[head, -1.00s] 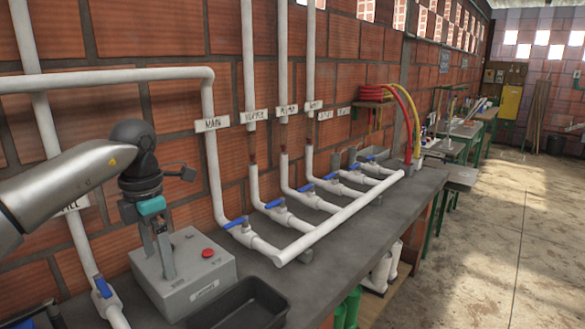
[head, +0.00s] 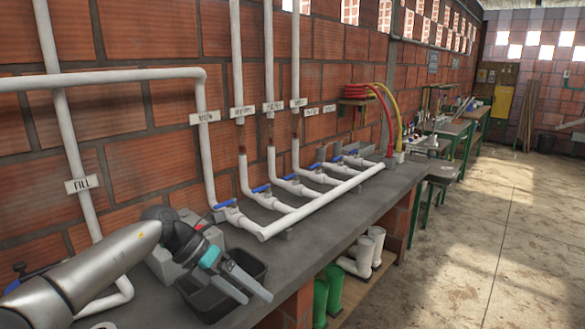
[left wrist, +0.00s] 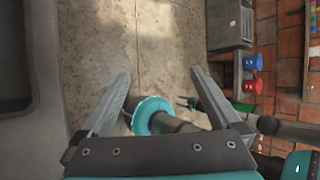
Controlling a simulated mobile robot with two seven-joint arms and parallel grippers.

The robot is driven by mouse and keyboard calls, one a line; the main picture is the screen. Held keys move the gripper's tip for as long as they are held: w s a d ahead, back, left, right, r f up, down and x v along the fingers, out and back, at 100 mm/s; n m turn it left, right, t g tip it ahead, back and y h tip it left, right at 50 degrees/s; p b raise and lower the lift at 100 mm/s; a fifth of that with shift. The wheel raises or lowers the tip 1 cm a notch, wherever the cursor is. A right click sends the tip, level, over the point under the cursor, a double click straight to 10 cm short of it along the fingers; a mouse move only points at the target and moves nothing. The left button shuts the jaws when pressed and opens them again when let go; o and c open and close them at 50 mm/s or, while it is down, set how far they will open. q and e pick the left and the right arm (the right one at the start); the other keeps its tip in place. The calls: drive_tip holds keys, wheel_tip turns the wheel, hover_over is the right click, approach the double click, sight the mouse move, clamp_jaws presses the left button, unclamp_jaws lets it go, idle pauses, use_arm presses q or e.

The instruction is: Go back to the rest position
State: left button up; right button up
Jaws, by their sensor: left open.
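My left gripper (head: 257,297) is low at the left in the head view, in front of the grey control box (head: 165,262) and over the black tray (head: 262,268). Its two fingers are apart with nothing between them. It covers part of the box and of the tray. In the left wrist view the open fingers (left wrist: 160,75) point out over the concrete floor. A teal ring and dark arm parts of my own body show beyond the palm there.
White pipes with blue-handled valves (head: 262,189) run along the grey bench (head: 330,225) by the brick wall. Green and white boots (head: 368,250) stand below the bench. The floor (head: 470,260) to the right is open.

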use_arm(q)
drive_tip(key=w+d+f+n+t+h, duration=0.1)
drive_tip(key=d+f+n+t+h, duration=0.1)
drive_tip(key=f+n+t, duration=0.35)
drive_tip(key=w+d+f+n+t+h, duration=0.1)
drive_tip(key=d+f+n+t+h, duration=0.15)
drive_tip(key=f+n, duration=0.5)
drive_tip(key=s+a+f+n+t+y, duration=0.2)
drive_tip(key=s+a+f+n+y, duration=0.25)
drive_tip(key=f+n, duration=0.4)
drive_tip(key=s+a+f+n+t+y, duration=0.1)
drive_tip(key=s+a+f+n+y, duration=0.35)
drive_tip(key=f+n, duration=0.4)
drive_tip(key=s+a+f+n+g+y, duration=0.2)
drive_tip(key=s+a+f+n, duration=0.1)
drive_tip(key=s+f, duration=0.6)
drive_tip(key=s+a+f+n+g+y, duration=0.1)
drive_tip(key=s+a+f+n+g, duration=0.15)
drive_tip(key=s+f, duration=0.65)
drive_tip(key=s+f+n+g+y, duration=0.1)
drive_tip(key=s+n+g, duration=0.3)
drive_tip(key=s, duration=1.8)
drive_tip(key=shift+s+f+g, duration=0.25)
drive_tip(key=shift+f+g, duration=0.15)
drive_tip(key=shift+g, duration=0.25)
use_arm(e)
drive_tip(key=shift+s+d, duration=0.4)
drive_tip(key=shift+s, duration=0.4)
use_arm(q)
drive_tip(key=shift+w, duration=0.1)
